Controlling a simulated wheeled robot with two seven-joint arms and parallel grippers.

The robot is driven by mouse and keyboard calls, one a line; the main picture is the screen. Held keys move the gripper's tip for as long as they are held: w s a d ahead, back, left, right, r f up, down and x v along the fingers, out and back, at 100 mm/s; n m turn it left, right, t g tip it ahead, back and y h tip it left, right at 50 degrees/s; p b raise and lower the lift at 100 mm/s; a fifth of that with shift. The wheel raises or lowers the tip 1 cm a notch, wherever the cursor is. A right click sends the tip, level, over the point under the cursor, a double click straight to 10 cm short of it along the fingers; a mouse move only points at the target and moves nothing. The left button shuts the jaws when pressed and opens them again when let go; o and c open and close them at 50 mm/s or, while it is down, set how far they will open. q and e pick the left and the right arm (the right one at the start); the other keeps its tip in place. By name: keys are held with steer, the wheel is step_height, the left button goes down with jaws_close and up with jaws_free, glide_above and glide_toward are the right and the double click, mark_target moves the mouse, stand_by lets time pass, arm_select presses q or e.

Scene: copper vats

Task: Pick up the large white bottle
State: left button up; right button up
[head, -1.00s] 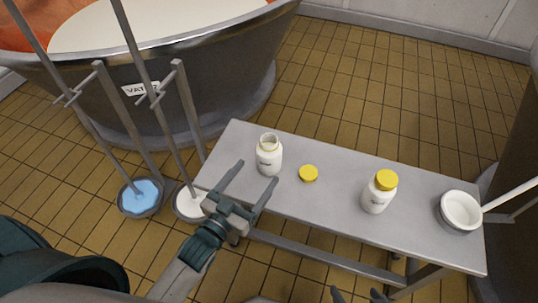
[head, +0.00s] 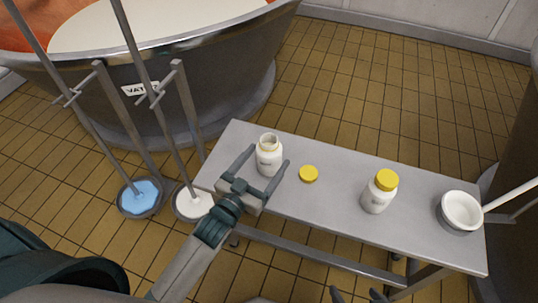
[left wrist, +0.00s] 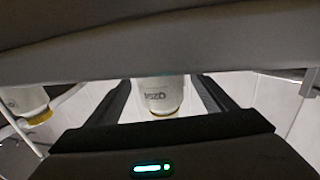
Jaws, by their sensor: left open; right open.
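An open white bottle (head: 268,158) without a lid stands upright on the left part of the grey bench. A second white bottle (head: 378,194) with a yellow cap stands further right; I cannot tell which the task calls large. My left gripper (head: 264,161) is open, its fingers on either side of the open bottle, with no clear grip on it. In the left wrist view that bottle (left wrist: 158,95) shows between the two fingers, its label upside down. My right gripper (head: 356,294) is open and empty at the bottom edge of the head view, in front of the bench.
A loose yellow cap (head: 308,174) lies on the bench (head: 330,205) right of the open bottle. A white ladle or pan (head: 461,211) sits at the bench's right end. A large vat (head: 190,100) stands behind left, with long-handled tools (head: 141,197) near it.

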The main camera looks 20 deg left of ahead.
arm_select(q)
steer(key=shift+x, duration=1.15)
steer(key=shift+c, duration=1.1)
steer(key=shift+r, duration=0.1)
steer(key=c, duration=1.2)
steer(key=shift+r, duration=0.1)
